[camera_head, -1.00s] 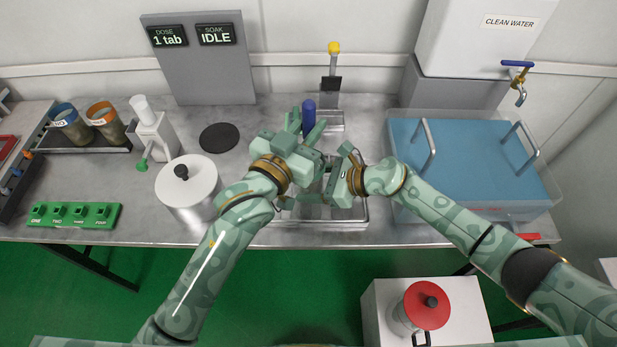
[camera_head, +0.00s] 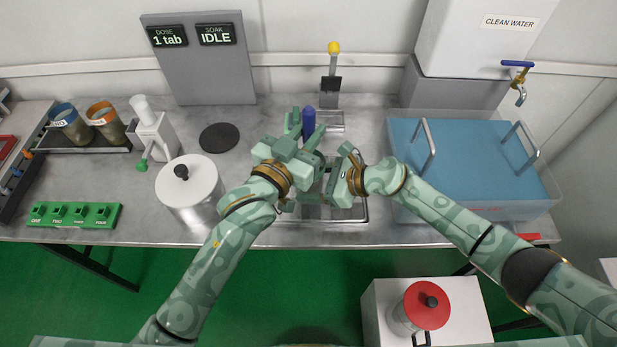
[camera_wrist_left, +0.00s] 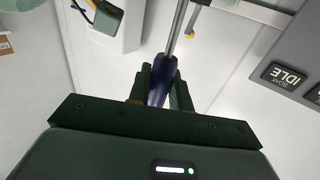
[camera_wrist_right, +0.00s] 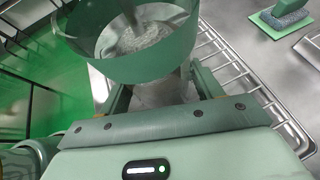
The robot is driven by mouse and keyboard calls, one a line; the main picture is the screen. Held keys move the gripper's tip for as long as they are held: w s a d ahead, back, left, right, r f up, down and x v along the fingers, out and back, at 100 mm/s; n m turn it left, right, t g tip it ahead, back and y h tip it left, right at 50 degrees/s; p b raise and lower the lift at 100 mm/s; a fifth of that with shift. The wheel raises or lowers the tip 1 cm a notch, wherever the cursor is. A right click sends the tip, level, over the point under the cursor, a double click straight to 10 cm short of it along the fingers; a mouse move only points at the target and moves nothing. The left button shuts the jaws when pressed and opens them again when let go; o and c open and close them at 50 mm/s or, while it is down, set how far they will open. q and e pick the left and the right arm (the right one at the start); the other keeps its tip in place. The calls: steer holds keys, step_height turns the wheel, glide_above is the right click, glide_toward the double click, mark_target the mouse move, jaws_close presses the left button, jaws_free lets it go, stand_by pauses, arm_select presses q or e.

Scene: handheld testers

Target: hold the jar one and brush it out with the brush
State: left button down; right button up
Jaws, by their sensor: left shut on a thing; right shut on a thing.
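My left gripper (camera_head: 306,135) is shut on the blue handle (camera_head: 308,120) of the brush. In the left wrist view the handle (camera_wrist_left: 160,88) sits between the fingers, with a metal shaft (camera_wrist_left: 179,35) running out from it. My right gripper (camera_wrist_right: 158,90) is shut on a clear jar with a green band (camera_wrist_right: 140,62), taken as jar one. A grey shaft (camera_wrist_right: 130,14) reaches into the jar's mouth, with pale, rough matter around its end; bristles cannot be made out clearly. In the head view the grippers mostly hide the jar.
A wire rack in a tray (camera_wrist_right: 238,72) lies below the jar. A sponge pad (camera_wrist_right: 284,16) lies beyond. Left stand a white lidded pot (camera_head: 190,190), two jars (camera_head: 105,122) and a green block (camera_head: 73,214). A blue-covered tub (camera_head: 470,160) is right.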

mark_target(304, 116)
arm_select(q)
steer(key=shift+w, duration=0.35)
stand_by(0.4)
steer(key=shift+r, duration=2.5)
steer(key=shift+f, duration=2.55)
steer(key=shift+r, duration=2.55)
